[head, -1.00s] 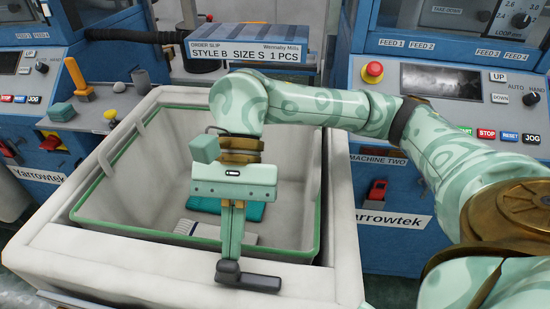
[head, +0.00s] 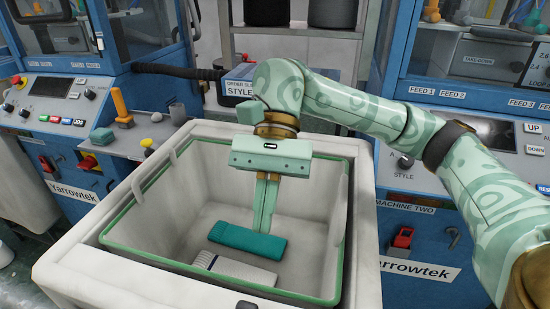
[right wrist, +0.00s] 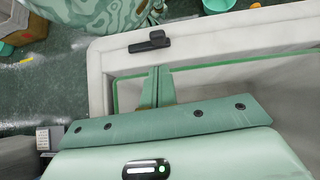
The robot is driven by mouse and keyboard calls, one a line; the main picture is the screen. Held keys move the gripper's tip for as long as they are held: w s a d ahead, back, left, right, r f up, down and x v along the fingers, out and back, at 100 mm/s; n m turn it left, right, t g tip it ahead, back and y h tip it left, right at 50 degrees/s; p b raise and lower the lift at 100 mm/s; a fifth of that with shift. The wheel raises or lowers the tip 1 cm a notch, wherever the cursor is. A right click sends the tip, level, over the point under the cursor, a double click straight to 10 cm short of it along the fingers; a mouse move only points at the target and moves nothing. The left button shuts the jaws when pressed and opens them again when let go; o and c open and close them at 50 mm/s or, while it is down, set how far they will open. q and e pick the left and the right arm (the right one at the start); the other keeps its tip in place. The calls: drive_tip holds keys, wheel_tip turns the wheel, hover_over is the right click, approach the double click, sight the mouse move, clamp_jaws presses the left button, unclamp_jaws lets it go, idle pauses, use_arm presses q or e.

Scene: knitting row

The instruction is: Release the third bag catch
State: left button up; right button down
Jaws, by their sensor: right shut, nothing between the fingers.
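A dark bag catch (head: 247,305) sits on the front rim of the padded bin (head: 70,265), cut by the bottom edge of the head view. I cannot tell whether the catch is fastened or loose. My left gripper is not in view.
A teal folded knit (head: 235,238) and a white folded knit (head: 240,270) lie in the bin, inside its green edging (head: 170,265). Blue machines stand behind on both sides. A yellow-orange handle (head: 119,102) stands on the left ledge.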

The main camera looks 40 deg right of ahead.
drive_tip(key=v, duration=0.7)
drive_tip(key=shift+p, duration=0.3)
